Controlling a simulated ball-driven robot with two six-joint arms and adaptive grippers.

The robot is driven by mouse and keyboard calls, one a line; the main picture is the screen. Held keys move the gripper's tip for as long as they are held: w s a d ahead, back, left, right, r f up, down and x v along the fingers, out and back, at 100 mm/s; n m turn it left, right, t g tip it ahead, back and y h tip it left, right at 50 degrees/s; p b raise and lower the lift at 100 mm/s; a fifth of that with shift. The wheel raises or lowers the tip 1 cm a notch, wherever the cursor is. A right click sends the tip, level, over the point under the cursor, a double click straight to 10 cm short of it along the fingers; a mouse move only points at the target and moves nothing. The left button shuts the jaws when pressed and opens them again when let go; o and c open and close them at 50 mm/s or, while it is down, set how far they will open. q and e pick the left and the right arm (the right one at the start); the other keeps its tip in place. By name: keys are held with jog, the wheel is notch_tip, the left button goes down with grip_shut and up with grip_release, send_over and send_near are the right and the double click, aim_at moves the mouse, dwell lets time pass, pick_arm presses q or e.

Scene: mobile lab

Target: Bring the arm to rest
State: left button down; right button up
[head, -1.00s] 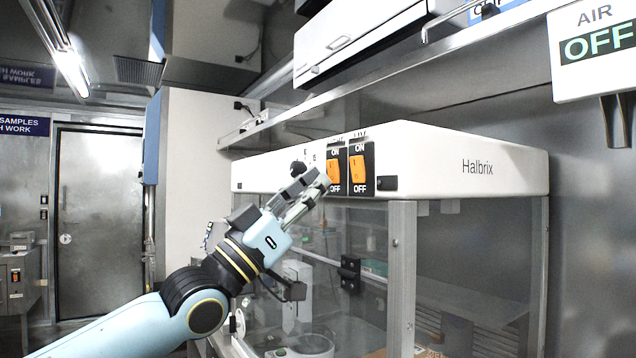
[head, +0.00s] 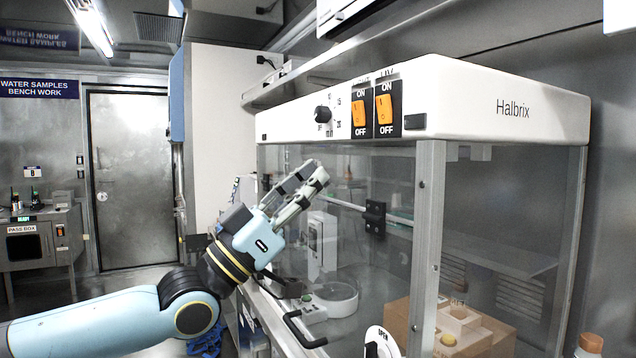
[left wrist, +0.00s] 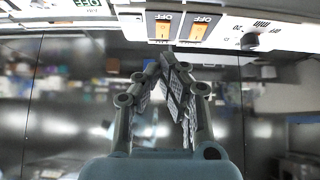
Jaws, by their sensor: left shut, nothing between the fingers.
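My left gripper (head: 318,170) is light blue with grey fingers, and its fingers are shut with nothing between them. It points up and to the right in front of the clear front of the Halbrix cabinet (head: 470,110), below its switch panel. In the left wrist view the fingers (left wrist: 172,62) come together just below two orange rocker switches. These switches (head: 362,110) (head: 384,107) sit on black plates with ON above and OFF below. A black knob (head: 323,114) is to their left. No touch with the panel shows. My right gripper is not in view.
Behind the clear pane are a white instrument with a round dish (head: 335,298) and a brown box (head: 470,325). A black handle (head: 305,330) stands out at the cabinet's lower front. A pass box (head: 28,245) and a metal door (head: 130,180) are at the far left.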

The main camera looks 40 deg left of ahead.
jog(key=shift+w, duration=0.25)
